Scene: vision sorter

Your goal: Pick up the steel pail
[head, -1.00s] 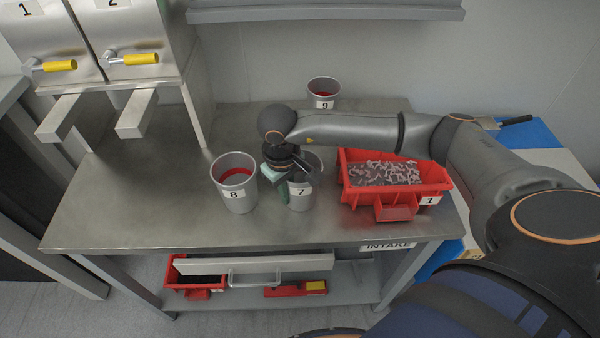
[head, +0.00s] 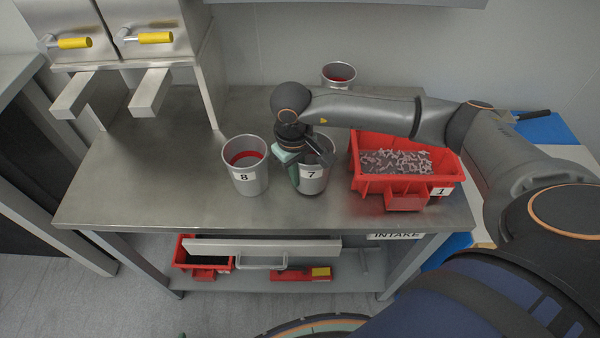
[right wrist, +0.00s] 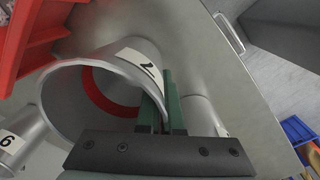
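Three steel pails with red bands inside stand on the metal table. Pail 7 (head: 316,184) is upright in the middle, left of the red bin. My right gripper (head: 293,172) is at its left rim. In the right wrist view, the green fingers (right wrist: 166,112) close on the wall of pail 7 (right wrist: 100,70), one inside and one outside. Pail 8 (head: 245,180) stands just to the left; its side also shows in the right wrist view (right wrist: 203,115). Pail 9 (head: 339,73) is at the back, partly hidden by my right arm. My left gripper is out of view.
A red bin marked 1 (head: 407,196), filled with small grey pieces, stands right of pail 7. A steel cabinet with yellow handles (head: 155,38) is at the back left. The table (head: 140,190) is clear at left.

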